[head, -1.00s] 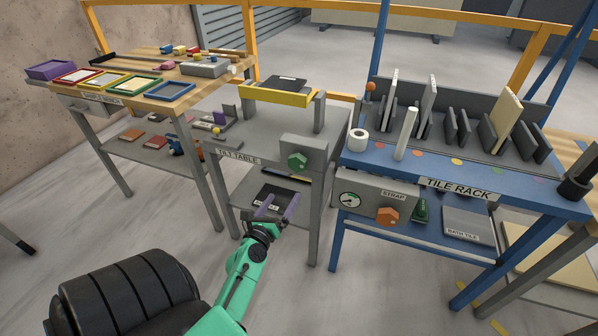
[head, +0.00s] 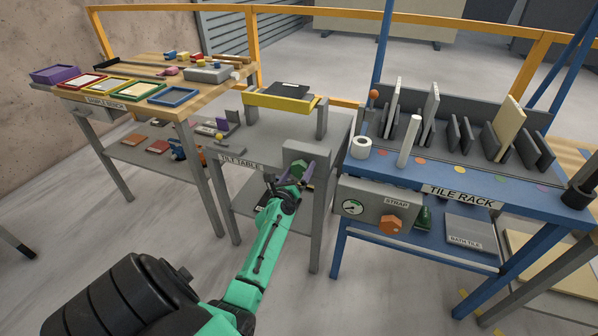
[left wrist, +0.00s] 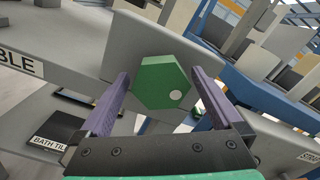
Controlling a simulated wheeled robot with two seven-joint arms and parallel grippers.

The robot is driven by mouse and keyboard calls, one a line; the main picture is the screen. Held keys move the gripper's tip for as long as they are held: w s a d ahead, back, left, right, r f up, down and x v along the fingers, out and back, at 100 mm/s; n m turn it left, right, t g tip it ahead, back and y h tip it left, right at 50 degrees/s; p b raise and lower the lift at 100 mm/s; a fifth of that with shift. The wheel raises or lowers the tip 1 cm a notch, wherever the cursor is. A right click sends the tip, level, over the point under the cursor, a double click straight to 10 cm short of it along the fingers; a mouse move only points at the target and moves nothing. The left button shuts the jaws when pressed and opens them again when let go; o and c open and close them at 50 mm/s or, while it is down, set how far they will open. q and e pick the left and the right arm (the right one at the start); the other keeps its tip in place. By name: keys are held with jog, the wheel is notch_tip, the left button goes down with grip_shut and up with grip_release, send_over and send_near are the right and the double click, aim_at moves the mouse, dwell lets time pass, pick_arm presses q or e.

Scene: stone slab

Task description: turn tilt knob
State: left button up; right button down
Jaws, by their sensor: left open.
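The green hexagonal tilt knob (left wrist: 160,82) sits on a grey box (left wrist: 140,40) at the front of the tilt table; a white dot is at its lower right. My left gripper (left wrist: 165,90) is open, its two purple fingers on either side of the knob in the left wrist view, with gaps visible. Whether the fingertips reach the knob's depth is hard to tell. In the head view the left gripper (head: 290,180) covers part of the knob (head: 300,168). The tilt table (head: 265,135) bears a yellow-edged tilting top (head: 280,100). My right gripper is not in view.
The blue tile rack (head: 470,180) stands close on the right, with a gauge and orange strap knob (head: 391,225) on its front. The sample bench (head: 180,108) with coloured trays is on the left. Open floor lies in front.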

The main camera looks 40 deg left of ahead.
pick_arm(q)
jog(key=c, duration=1.3)
jog(key=shift+m, duration=0.3)
